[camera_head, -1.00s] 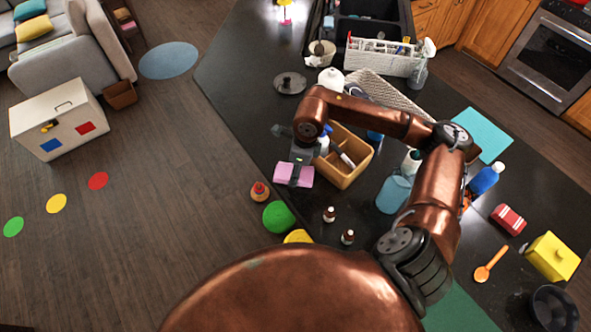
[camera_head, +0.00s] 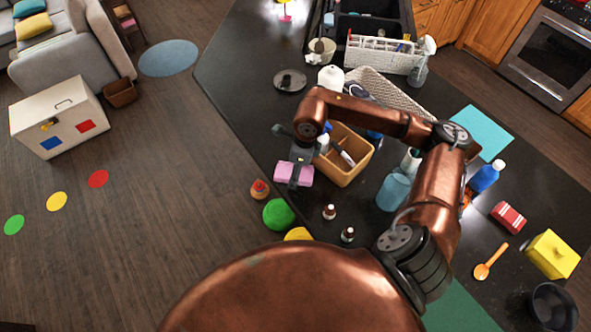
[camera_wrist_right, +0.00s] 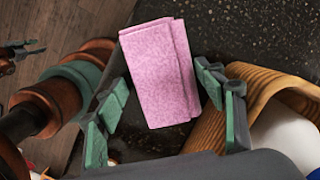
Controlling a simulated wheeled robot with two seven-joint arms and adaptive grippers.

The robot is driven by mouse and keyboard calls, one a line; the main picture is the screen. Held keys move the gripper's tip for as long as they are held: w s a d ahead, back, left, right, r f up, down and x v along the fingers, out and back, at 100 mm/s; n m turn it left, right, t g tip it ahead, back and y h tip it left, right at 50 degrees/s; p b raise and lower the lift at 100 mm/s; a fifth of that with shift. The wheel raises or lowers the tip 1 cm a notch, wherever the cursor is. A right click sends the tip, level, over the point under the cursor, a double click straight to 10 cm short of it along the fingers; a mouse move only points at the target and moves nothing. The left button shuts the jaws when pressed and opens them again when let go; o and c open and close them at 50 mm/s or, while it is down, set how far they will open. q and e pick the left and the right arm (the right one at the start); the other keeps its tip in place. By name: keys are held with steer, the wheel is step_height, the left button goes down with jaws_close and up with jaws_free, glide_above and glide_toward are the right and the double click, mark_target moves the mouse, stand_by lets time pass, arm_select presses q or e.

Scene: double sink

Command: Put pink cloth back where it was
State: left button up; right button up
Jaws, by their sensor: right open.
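The pink cloth (camera_head: 294,173) lies folded into a small rectangle on the dark counter, close to its left edge. It also shows in the right wrist view (camera_wrist_right: 160,75). My right gripper (camera_head: 292,172) is above it. In the right wrist view, the open fingers (camera_wrist_right: 168,100) stand on either side of the cloth's near part, with gaps between. What looks like my left gripper (camera_wrist_right: 24,50) shows small and dark at the far left of the right wrist view, over the floor side, its opening unclear.
A tan wooden caddy (camera_head: 345,176) stands just right of the cloth. The white rack (camera_head: 383,58) is farther back. Counter left of the black disc (camera_head: 289,80) is clear.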

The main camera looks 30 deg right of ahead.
steer(key=shift+r, duration=0.4)
step_height(320, 180, up, 12)
steer(key=s+d+b, duration=0.1)
steer(key=b, duration=0.1)
steer(key=shift+d+f, duration=0.2)
steer(key=shift+f, duration=0.05)
